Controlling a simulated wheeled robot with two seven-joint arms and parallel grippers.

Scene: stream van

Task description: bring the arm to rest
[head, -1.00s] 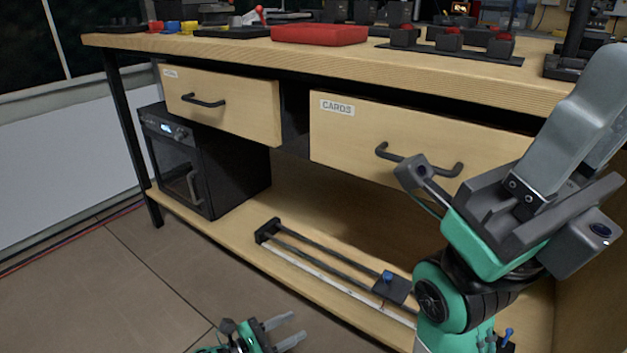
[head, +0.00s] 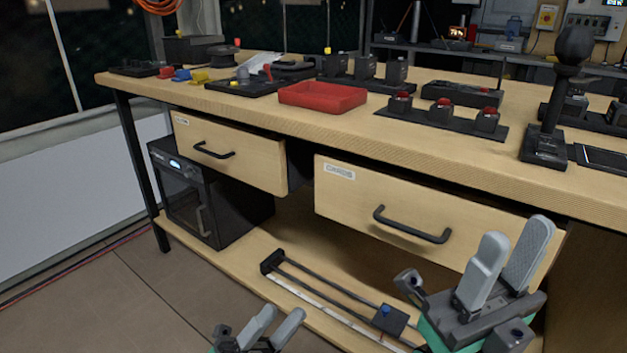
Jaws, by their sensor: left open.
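My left gripper (head: 277,324) is low at the bottom edge, over the floor in front of the bench's lower shelf. Its two grey fingers are apart with nothing between them; the rest of the arm is out of frame. My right gripper (head: 517,243) is at the lower right, in front of the right drawer (head: 345,205), labelled CARDS. Its fingers point up, apart and empty. It overlaps the drawer's lower right part in the picture, and I cannot tell whether it touches. The drawer's black handle (head: 412,232) is clear of the fingers.
The wooden bench top (head: 400,145) carries a red tray (head: 322,97), red-button boxes (head: 443,115) and a black joystick (head: 545,148). Below are a left drawer (head: 260,160), a black oven-like box (head: 235,205) and a rail slider (head: 388,318) on the shelf. Floor at left is free.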

